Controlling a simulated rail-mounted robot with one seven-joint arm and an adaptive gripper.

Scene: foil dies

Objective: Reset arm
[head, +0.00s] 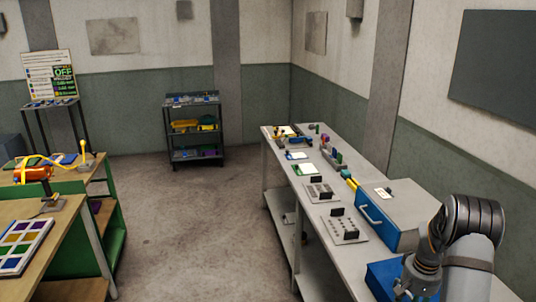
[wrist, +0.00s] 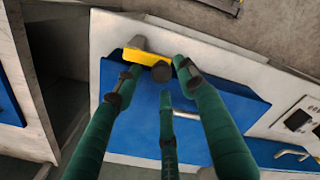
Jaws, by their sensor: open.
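My gripper (wrist: 158,88) has green fingers with dark pads, spread apart, with nothing held between them in the wrist view. The fingers are over a blue panel or tray surface (wrist: 225,105).
A long grey bench (head: 336,235) runs along the right wall. It bears a grey cabinet with a blue drawer (head: 376,222), plates with small parts and several tools. A dark shelf cart (head: 195,130) stands at the back. Wooden workbenches stand at left. The floor between is clear.

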